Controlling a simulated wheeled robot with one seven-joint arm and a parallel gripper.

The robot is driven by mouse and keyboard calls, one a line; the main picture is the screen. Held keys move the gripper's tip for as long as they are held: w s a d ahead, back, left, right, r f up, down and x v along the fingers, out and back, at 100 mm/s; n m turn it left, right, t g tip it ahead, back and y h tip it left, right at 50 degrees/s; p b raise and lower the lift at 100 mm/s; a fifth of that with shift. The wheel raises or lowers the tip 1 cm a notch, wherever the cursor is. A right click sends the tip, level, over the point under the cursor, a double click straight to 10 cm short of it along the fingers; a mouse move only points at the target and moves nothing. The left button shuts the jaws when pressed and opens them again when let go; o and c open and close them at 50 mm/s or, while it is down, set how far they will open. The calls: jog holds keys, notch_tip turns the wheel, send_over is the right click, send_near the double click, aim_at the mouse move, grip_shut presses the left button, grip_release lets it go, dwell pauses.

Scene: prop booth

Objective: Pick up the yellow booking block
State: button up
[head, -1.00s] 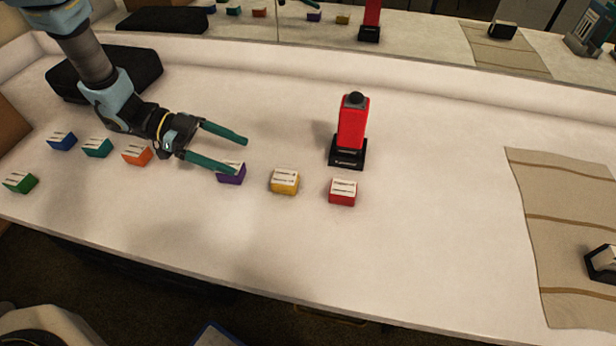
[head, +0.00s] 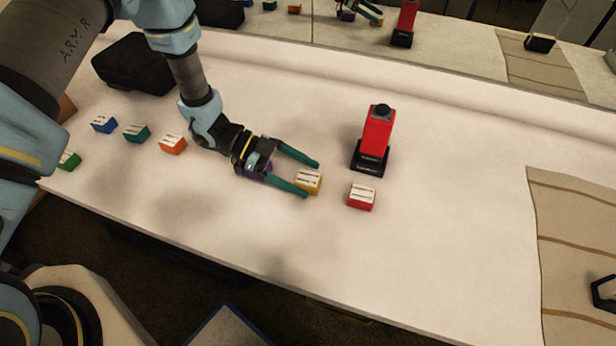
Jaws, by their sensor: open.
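The yellow booking block (head: 309,182) sits on the white table, with a pale label on its top. My gripper (head: 312,179) is open, its two green fingers pointing right. In the picture, the fingertips lie on either side of the yellow block, one at its upper edge and one at its lower left. I cannot tell whether they touch it or how high they are above the table.
A red block (head: 361,197) sits just right of the yellow one. A red upright device on a black base (head: 375,140) stands behind it. Orange (head: 172,144), teal (head: 137,133), blue (head: 103,124) and green (head: 69,160) blocks lie to the left. The table's front middle is clear.

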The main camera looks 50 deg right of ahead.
grip_shut()
dwell(0.8)
